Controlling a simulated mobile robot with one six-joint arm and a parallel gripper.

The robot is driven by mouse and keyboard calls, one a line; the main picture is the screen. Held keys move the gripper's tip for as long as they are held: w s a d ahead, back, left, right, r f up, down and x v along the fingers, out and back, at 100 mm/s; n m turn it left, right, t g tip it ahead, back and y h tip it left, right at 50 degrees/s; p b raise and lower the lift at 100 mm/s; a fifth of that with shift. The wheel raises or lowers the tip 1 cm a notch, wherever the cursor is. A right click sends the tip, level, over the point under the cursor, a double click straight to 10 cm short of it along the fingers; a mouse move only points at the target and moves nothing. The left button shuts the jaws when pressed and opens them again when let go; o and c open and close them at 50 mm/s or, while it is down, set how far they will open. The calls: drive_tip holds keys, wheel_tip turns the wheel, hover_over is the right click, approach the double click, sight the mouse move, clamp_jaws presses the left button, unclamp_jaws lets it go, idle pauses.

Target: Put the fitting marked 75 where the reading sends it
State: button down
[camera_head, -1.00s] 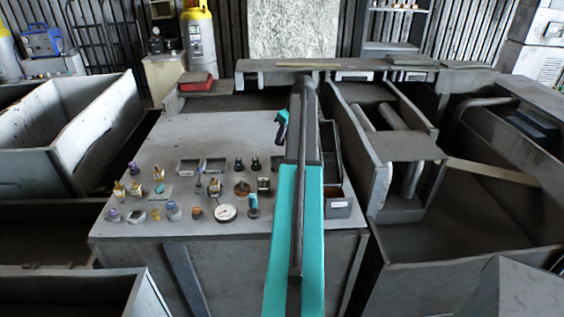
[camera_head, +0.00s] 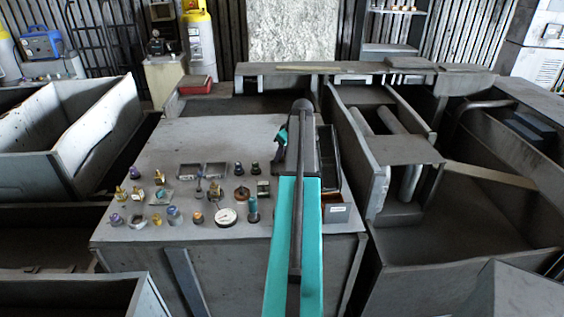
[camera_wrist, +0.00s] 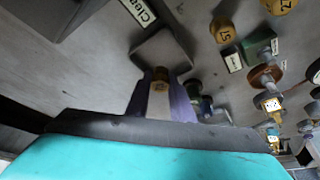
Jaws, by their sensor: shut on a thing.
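My gripper (camera_wrist: 160,98) is shut on a small brass-topped fitting (camera_wrist: 160,74) in the wrist view. Its mark is too small to read surely. Behind it in that view is a small square grey tray (camera_wrist: 176,43). Another brass fitting (camera_wrist: 226,29) with dark, upside-down digits stands on the bench to the right; I cannot tell if they read 75. In the head view a round white dial gauge (camera_head: 227,217) lies on the bench; its needle is too small to read.
Several fittings and small parts stand on the grey bench (camera_head: 210,135). A bin with a label (camera_head: 338,214) is right of my arm. A bin marked "Clean" (camera_wrist: 100,8) is in the wrist view. The bench's rear is clear.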

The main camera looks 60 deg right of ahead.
sight(282, 162)
drive_tip(key=shift+f+p, duration=0.6)
drive_tip(key=shift+f, duration=1.15)
drive_tip(key=shift+f, duration=0.15)
drive_tip(key=c, duration=1.6)
unclamp_jaws()
drive_tip(key=shift+o, duration=0.2)
drive_tip(key=shift+r, duration=0.2)
drive_tip(key=b+v, duration=0.3)
drive_tip(key=v, duration=0.9)
drive_tip(key=shift+w, duration=0.1)
